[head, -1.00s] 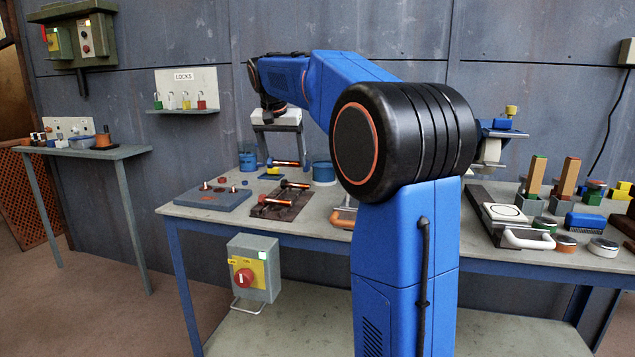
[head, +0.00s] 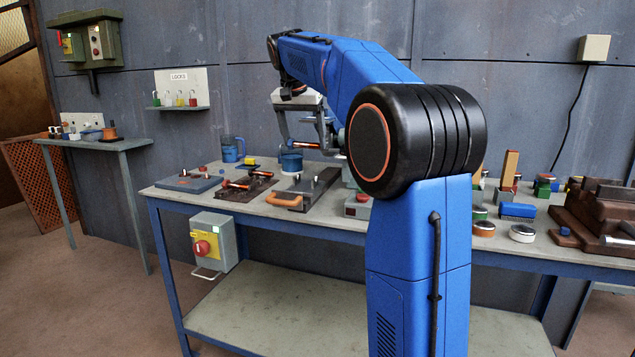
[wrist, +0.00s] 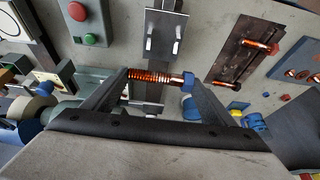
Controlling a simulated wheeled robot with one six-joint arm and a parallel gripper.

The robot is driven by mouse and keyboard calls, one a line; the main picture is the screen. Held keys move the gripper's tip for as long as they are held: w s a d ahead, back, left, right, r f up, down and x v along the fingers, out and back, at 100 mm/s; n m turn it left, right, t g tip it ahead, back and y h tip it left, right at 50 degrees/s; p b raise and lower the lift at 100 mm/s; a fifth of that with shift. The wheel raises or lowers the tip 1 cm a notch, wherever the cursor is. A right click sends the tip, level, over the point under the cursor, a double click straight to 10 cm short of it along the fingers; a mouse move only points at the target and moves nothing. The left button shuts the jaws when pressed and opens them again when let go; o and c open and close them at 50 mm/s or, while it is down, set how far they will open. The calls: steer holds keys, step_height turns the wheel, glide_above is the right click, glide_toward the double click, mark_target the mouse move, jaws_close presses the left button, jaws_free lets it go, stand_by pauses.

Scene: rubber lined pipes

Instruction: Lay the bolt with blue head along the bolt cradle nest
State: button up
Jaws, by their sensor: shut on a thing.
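My gripper (wrist: 158,92) is shut on the bolt with blue head, its fingers at the bolt's two ends. The bolt's coppery threaded shank (wrist: 150,75) lies roughly level across the wrist view, with the blue head (wrist: 188,80) at the right finger. In the head view the bolt (head: 306,144) is held above the bench. A dark grey plate with two pale upright pieces (wrist: 164,30), seemingly the bolt cradle nest, lies beyond the bolt in the wrist view. It seems to be the plate (head: 318,186) below and right of my gripper in the head view. The bolt is apart from it.
A brown plate (wrist: 232,62) with copper bolts lies right of the grey plate in the wrist view. A box with red and green buttons (wrist: 104,22) is on the left. Blue mugs (head: 230,150) stand at the bench's back. Blocks and round tins (head: 522,233) crowd the right side.

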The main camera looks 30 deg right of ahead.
steer(key=shift+f, duration=4.8)
steer(key=shift+f, duration=0.1)
steer(key=o, duration=1.2)
steer(key=v, duration=1.2)
